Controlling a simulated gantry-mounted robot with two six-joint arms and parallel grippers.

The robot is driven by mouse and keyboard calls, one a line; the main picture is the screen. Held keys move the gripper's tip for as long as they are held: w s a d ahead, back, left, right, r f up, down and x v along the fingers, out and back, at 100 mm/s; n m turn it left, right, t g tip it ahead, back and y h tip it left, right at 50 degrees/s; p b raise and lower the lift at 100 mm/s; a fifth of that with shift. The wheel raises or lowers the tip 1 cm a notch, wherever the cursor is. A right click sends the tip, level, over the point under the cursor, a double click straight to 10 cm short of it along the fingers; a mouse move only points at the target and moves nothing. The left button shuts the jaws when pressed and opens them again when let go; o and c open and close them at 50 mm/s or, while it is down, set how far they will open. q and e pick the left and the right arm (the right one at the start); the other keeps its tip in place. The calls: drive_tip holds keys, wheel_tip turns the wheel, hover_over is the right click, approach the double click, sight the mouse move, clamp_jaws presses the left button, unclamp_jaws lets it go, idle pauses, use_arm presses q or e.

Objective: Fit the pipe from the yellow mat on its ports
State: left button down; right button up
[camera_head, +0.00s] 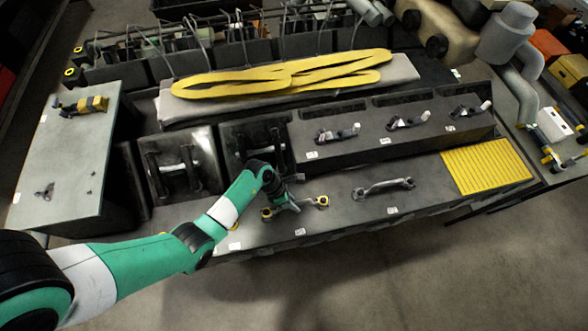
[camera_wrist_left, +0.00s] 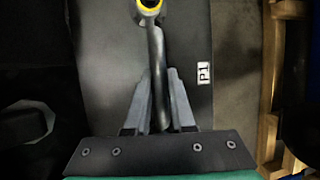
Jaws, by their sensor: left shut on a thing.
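A dark, slim pipe (camera_head: 303,203) is at the front left part of the dark bench, with yellow rings at both ends. My left gripper (camera_head: 291,206) reaches down over its middle and is shut on it. In the left wrist view the pipe (camera_wrist_left: 156,48) runs between the two fingers (camera_wrist_left: 158,75) to a yellow-ringed end (camera_wrist_left: 149,5). I cannot tell whether the ends sit fully on their ports, which the pipe ends and gripper hide. The yellow mat (camera_head: 487,165) at the bench's right end is empty. My right gripper is not in view.
A second, grey pipe (camera_head: 385,187) lies to the right on the bench. Several small fittings stand on the raised block (camera_head: 380,130) behind. A white P1 label (camera_wrist_left: 204,73) is beside the held pipe. A yellow strap (camera_head: 280,76) lies at the back.

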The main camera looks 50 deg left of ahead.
use_arm(q)
drive_tip(key=c, duration=0.7)
unclamp_jaws()
drive_tip(key=p+v, duration=0.2)
drive_tip(key=v, duration=0.9)
drive_tip(key=shift+s+a+r+p, duration=0.1)
drive_tip(key=shift+a+r+p, duration=0.05)
drive_tip(key=shift+r+p, duration=0.2)
